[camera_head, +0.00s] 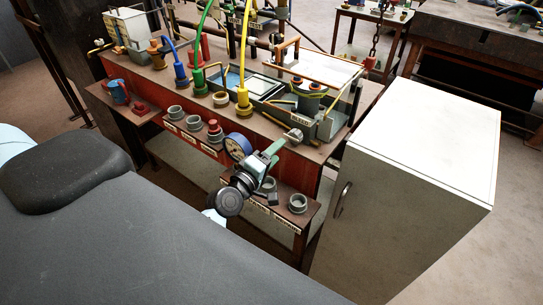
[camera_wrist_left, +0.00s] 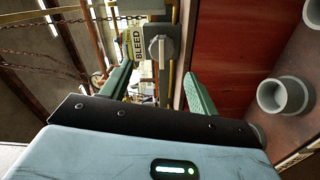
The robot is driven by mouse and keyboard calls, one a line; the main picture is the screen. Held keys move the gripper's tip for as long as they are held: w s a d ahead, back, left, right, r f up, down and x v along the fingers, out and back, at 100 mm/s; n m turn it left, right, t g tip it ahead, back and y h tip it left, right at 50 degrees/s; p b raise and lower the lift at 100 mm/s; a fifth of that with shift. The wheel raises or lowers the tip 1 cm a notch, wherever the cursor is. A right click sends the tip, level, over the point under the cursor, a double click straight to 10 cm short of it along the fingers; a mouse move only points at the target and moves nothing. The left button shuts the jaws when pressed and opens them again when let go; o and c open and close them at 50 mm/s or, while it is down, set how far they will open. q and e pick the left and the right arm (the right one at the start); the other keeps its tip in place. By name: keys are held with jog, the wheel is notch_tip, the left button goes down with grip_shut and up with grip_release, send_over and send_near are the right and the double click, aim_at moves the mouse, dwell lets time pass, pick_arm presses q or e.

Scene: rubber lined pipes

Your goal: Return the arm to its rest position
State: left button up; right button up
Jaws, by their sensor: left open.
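My left gripper (camera_head: 274,152) is in front of the red bench in the head view, over its lower ledge. In the left wrist view its two green fingers (camera_wrist_left: 160,74) are spread apart with nothing between them. The knob also shows in the head view (camera_head: 293,135), just past the gripper. I cannot tell the exact gap between them. My right gripper is not in view.
Blue, green and yellow hoses (camera_head: 242,60) rise from the bench top. A white cabinet (camera_head: 400,200) stands close on the right. Open floor lies behind it.

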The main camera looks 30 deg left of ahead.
pick_arm(q)
jog(key=shift+s+r, duration=0.1)
jog(key=shift+s, duration=0.3)
jog(key=shift+w, duration=0.1)
jog(key=s+d+f+m+g, duration=0.4)
jog(key=s+f+m, duration=0.4)
jog(key=s+f, duration=0.3)
jog(key=s+d+f+m+g, duration=0.4)
jog(key=s+f+m, duration=0.4)
jog(key=s, duration=0.9)
notch_tip(320, 180, down, 4)
jog(key=shift+d+r, duration=0.15)
jog(key=shift+d, duration=0.05)
